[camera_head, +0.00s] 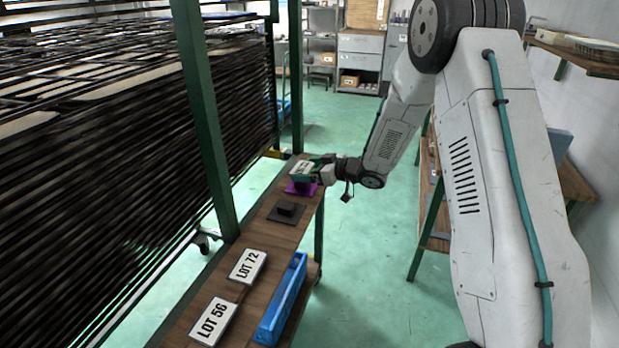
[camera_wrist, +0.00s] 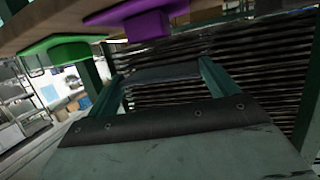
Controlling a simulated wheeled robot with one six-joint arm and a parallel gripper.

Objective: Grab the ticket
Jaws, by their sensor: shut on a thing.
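My gripper (camera_head: 314,171) is at the far end of the wooden bench. It is shut on a white ticket (camera_head: 300,168) with dark lettering too small to read. The ticket is over or close behind a purple stand (camera_head: 299,188); contact cannot be told. In the wrist view, a dark grey plate, likely the ticket's underside (camera_wrist: 160,74), sits between my two green fingers. The purple stand (camera_wrist: 148,24) and a green stand (camera_wrist: 62,48) show at the top there. Tickets reading LOT 72 (camera_head: 247,265) and LOT 56 (camera_head: 213,321) lie nearer on the bench.
A black stand (camera_head: 286,211) is on the wooden bench (camera_head: 262,228), nearer than the purple one. A blue tray (camera_head: 283,300) runs along the bench's right edge. A green-posted rack of dark trays (camera_head: 120,140) stands left. Green floor (camera_head: 365,260) is open to the right.

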